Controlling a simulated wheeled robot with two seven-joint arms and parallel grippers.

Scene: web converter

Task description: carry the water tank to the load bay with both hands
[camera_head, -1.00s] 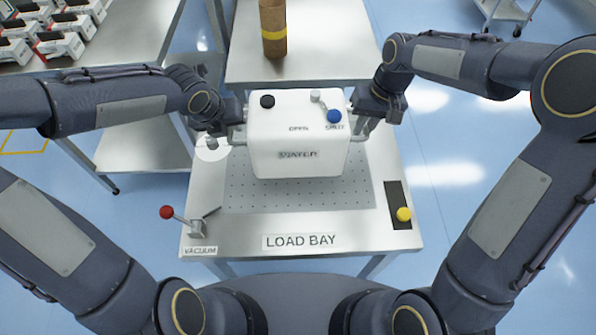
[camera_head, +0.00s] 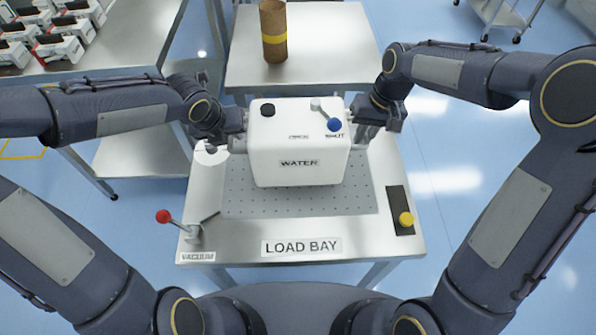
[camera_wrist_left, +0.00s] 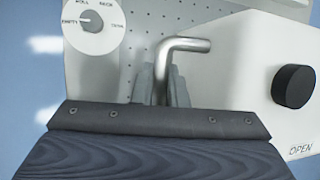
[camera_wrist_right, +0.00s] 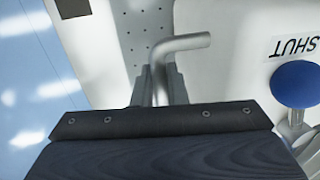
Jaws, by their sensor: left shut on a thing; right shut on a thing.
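The white water tank (camera_head: 300,163) is upright over the perforated plate of the load bay (camera_head: 250,205), its WATER label facing me. I cannot tell whether its underside touches the plate. My left gripper (camera_head: 238,140) is shut on the tank's left handle, a bent metal bar (camera_wrist_left: 186,44) in the left wrist view. My right gripper (camera_head: 364,133) is shut on the right handle, a similar bar (camera_wrist_right: 182,43) in the right wrist view. The tank's top carries a black cap (camera_head: 268,110) and a lever with a blue knob (camera_head: 334,125) beside the SHUT mark.
A round dial (camera_wrist_left: 94,24) lies left of the tank. A brown tube (camera_head: 273,32) stands on the table behind. The plate's front strip is clear.

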